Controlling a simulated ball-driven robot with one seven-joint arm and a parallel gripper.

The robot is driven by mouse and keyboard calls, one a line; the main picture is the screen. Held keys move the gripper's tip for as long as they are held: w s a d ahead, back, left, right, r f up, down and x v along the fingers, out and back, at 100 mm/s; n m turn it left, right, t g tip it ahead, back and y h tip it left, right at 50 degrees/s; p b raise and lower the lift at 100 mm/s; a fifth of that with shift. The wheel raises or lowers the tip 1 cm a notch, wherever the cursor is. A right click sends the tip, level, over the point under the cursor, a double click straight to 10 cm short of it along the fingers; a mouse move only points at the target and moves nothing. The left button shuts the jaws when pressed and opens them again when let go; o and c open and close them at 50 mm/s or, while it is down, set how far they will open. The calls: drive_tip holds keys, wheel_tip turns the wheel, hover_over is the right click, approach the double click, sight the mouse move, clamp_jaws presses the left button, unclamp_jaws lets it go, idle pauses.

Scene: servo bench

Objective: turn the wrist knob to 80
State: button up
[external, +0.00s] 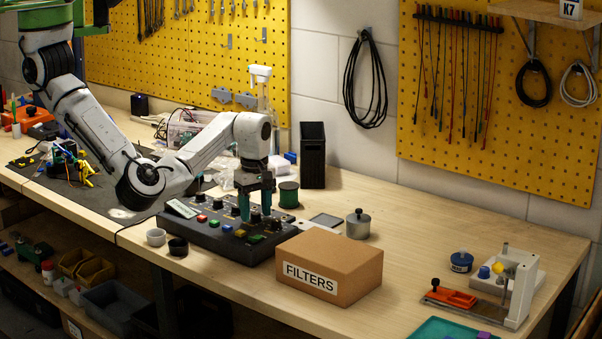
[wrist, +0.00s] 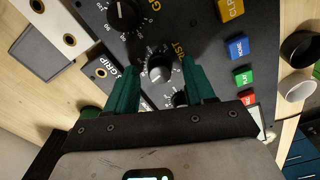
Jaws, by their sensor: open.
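The dark control box (external: 195,232) sits on the bench with knobs and coloured buttons on its top. In the wrist view, a round grey-and-black knob (wrist: 160,68) with a white dial scale has a label beside it, of which "IST" shows. My gripper (external: 256,212) points down over the box; its teal fingers are open. In the wrist view, my gripper (wrist: 148,72) has one finger on each side of this knob, with visible gaps. I cannot read the knob's setting or tell how far the fingertips reach down beside it.
Another black knob (wrist: 122,12) lies beyond, and a further one is partly hidden near the right finger. Blue (wrist: 237,47), green and red buttons line the panel. A FILTERS carton (external: 330,270) stands close in front of the box.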

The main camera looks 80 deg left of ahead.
sight(256, 213)
drive_tip(key=shift+r, duration=0.15)
wheel_tip(256, 213, up, 10)
drive_tip(key=b, duration=0.1)
drive_tip(key=shift+r, duration=0.25)
idle(0.5)
